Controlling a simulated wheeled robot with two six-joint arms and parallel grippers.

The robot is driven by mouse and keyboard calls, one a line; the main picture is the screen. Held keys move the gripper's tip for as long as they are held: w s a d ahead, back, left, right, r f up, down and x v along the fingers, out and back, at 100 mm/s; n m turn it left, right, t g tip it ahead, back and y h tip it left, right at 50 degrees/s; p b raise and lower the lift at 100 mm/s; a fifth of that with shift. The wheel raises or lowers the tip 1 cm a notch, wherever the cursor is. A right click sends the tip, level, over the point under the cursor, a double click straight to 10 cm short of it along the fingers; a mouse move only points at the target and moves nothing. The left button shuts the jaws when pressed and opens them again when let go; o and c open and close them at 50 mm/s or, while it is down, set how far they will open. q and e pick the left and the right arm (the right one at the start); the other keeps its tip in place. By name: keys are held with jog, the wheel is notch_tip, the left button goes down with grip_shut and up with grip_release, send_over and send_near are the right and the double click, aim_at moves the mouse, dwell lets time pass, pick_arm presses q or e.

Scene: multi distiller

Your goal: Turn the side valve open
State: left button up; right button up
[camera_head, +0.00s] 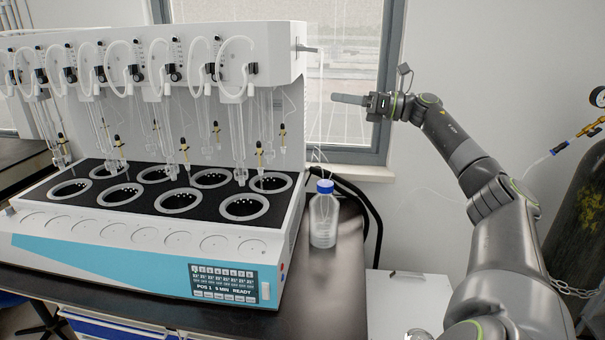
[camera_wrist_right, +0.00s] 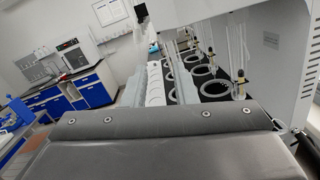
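The side valve (camera_head: 306,48) is a small grey lever sticking out from the right side of the white multi-distiller (camera_head: 275,40), near its top. My right gripper (camera_head: 335,98) is to the right of the distiller and lower than the valve, apart from it, pointing left in the head view. In the right wrist view, its two pale fingers (camera_wrist_right: 159,85) stand apart with nothing between them, and the distiller lies beyond. The valve cannot be made out in the wrist view. My left gripper is not in view.
A blue-capped clear bottle (camera_head: 323,218) stands on the dark bench (camera_head: 335,275) right of the distiller. Glass tubes hang over the black heater top (camera_head: 200,205). A gas cylinder (camera_head: 585,215) is at the far right. Space between gripper and valve looks free.

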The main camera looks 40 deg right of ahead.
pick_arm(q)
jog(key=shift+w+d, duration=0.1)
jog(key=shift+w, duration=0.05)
pick_arm(e)
jog(key=w+a+f+m+t+h, duration=0.2)
jog(key=f+m, duration=0.4)
jog(key=f, duration=0.3)
jog(key=w+a+f+m+t+h, duration=0.1)
jog(key=w+a+f+m+h, duration=0.2)
jog(key=f, duration=0.6)
jog(key=a+m, duration=0.2)
jog(key=m, duration=0.1)
jog(key=shift+w+a+f+t+h, duration=0.15)
jog(key=shift+w+a+t+h, duration=0.15)
jog(key=shift+w+t, duration=0.1)
